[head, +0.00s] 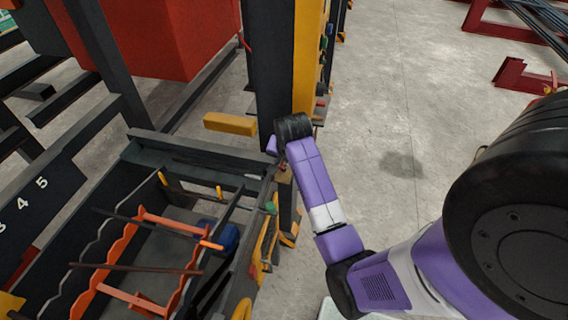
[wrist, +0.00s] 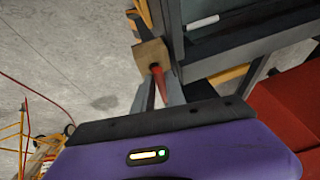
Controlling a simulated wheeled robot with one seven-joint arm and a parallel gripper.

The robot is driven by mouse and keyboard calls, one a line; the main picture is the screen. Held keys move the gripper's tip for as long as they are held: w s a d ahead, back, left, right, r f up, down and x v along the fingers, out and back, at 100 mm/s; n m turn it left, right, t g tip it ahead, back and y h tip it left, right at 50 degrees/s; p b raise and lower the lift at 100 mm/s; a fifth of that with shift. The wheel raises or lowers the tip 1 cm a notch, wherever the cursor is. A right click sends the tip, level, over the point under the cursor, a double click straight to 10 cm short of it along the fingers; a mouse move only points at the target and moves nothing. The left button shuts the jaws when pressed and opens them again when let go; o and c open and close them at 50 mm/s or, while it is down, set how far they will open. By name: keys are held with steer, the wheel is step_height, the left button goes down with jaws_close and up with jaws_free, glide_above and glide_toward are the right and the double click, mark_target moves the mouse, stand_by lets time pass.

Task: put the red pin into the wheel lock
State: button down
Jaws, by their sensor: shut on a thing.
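My gripper (wrist: 160,91) is shut on the red pin (wrist: 159,84), which stands out between the two grey fingers in the wrist view. The pin's far end meets or overlaps a tan block (wrist: 149,53) at the corner of a dark frame. I cannot tell whether the pin touches the block or is inside it. The block may be part of the wheel lock, but this is not clear. In the head view my purple arm reaches to the frame's edge, and the fingers and pin are mostly hidden there.
A dark rack (head: 195,152) with orange toothed holders (head: 168,225) is at left in the head view. A dark and yellow post (head: 306,60) rises beyond my wrist, with a yellow bar (head: 230,124) beside it. Concrete floor (head: 420,110) is open at right.

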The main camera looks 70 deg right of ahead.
steer(key=shift+w+r, duration=0.1)
steer(key=shift+r, duration=0.1)
step_height(320, 180, up, 20)
steer(key=shift+f, duration=0.15)
stand_by(0.6)
